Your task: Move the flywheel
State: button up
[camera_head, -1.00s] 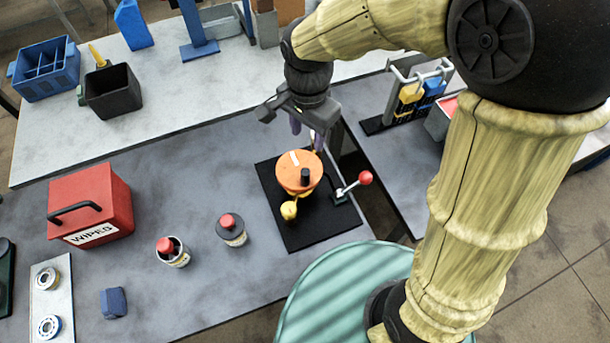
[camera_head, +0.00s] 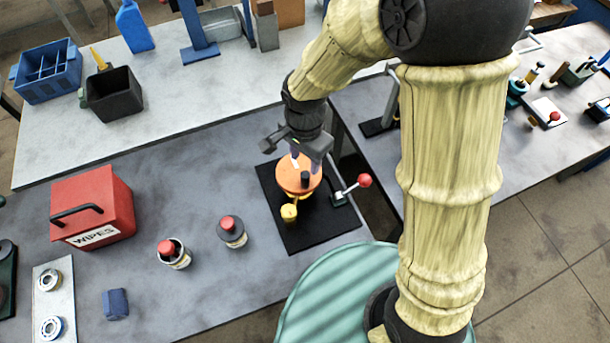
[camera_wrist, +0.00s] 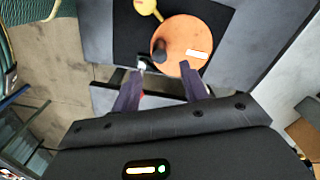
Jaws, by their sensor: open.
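The flywheel is an orange disc (camera_head: 293,178) with a white mark and a dark upright knob (camera_head: 304,180), mounted over a black base plate (camera_head: 290,238). It also shows in the wrist view as an orange disc (camera_wrist: 190,40), with its dark knob (camera_wrist: 159,50) near the left edge. My gripper (camera_head: 304,160) is above the back part of the disc in the head view. In the wrist view its two dark fingers (camera_wrist: 160,85) are spread apart, with nothing between them, by the disc's near edge. Contact with the disc cannot be told.
A red-balled lever (camera_head: 363,181) stands just right of the disc, and a yellow knob (camera_head: 289,212) in front of it. Two red-topped containers (camera_head: 231,229) (camera_head: 172,251) and a red wipes box (camera_head: 92,210) stand to the left. The bench between them is clear.

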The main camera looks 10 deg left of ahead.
aim_at(305, 174)
notch_tip(305, 174, down, 10)
jog(key=shift+r+p, duration=0.25)
jog(key=shift+p, duration=0.35)
grip_shut()
